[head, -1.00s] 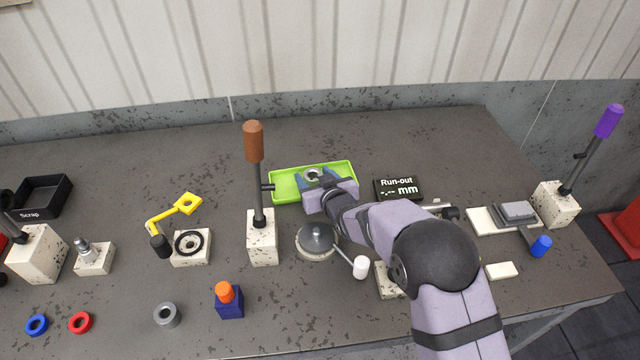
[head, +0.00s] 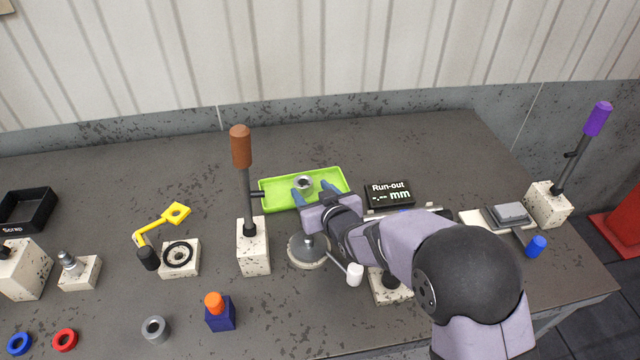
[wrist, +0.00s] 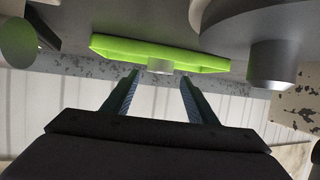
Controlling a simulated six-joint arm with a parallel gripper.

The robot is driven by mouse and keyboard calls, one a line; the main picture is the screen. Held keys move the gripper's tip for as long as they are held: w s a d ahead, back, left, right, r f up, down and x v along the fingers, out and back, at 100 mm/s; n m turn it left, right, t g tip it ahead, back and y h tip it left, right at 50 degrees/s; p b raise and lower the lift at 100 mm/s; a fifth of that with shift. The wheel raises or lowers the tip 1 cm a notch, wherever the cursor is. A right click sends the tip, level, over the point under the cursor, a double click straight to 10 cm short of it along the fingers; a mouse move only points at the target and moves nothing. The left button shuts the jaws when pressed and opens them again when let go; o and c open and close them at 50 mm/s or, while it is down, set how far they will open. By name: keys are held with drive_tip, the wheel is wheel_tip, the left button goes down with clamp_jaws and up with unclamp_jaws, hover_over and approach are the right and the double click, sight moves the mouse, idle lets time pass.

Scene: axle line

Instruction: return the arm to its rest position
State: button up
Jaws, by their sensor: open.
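My gripper (head: 314,192) is open, its two blue fingers apart over the near edge of the green tray (head: 331,178). A grey metal ring (head: 303,182) lies in the tray just beyond the fingertips, and nothing is held. In the wrist view my gripper (wrist: 158,95) shows its open fingers pointing toward the green tray (wrist: 112,46), with the grey ring (wrist: 160,66) between and beyond them. My arm reaches in from the lower right.
A brown-handled lever (head: 241,148) stands left of the tray. A round grey fixture (head: 308,248) with a white-knobbed handle is close below my gripper. The run-out display (head: 389,194) is to the right. A purple-handled lever (head: 597,119) stands far right.

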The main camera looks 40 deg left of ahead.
drive_tip(key=w+r+n+p, duration=0.1)
drive_tip(key=w+r+n, duration=0.1)
drive_tip(key=w+r+n+h+p, duration=0.1)
drive_tip(key=r+n, duration=0.1)
drive_tip(key=shift+w+d, duration=0.2)
drive_tip(key=shift+w, duration=0.2)
drive_tip(key=w+d+r+h+p, duration=0.1)
drive_tip(key=w+d+r+h, duration=0.2)
drive_tip(key=d, duration=0.6)
drive_tip(key=w+d+r+h, duration=0.1)
drive_tip(key=w+d+h, duration=0.25)
drive_tip(key=d, duration=0.65)
drive_tip(key=w+d+r+h+p, duration=0.1)
drive_tip(key=w+d+r+h, duration=0.2)
drive_tip(key=d, duration=0.6)
drive_tip(key=s+d+f+m+g+h+b, duration=0.1)
drive_tip(key=s+d+f+m, duration=0.3)
drive_tip(key=d, duration=0.5)
drive_tip(key=s+d+f+m+g+h+b, duration=0.1)
drive_tip(key=s+d+f+m+g, duration=0.15)
drive_tip(key=s+d, duration=0.4)
drive_tip(key=s+d+f+m+g, duration=0.2)
drive_tip(key=s+d+f+m, duration=0.1)
drive_tip(key=s, duration=0.6)
drive_tip(key=s+d+f+m+g+y+b, duration=0.1)
drive_tip(key=s+d+f+m, duration=0.3)
drive_tip(key=s, duration=0.6)
drive_tip(key=shift+d+f+m+g, duration=0.15)
drive_tip(key=shift+d+m+g, duration=0.2)
drive_tip(key=shift+d+m, duration=0.75)
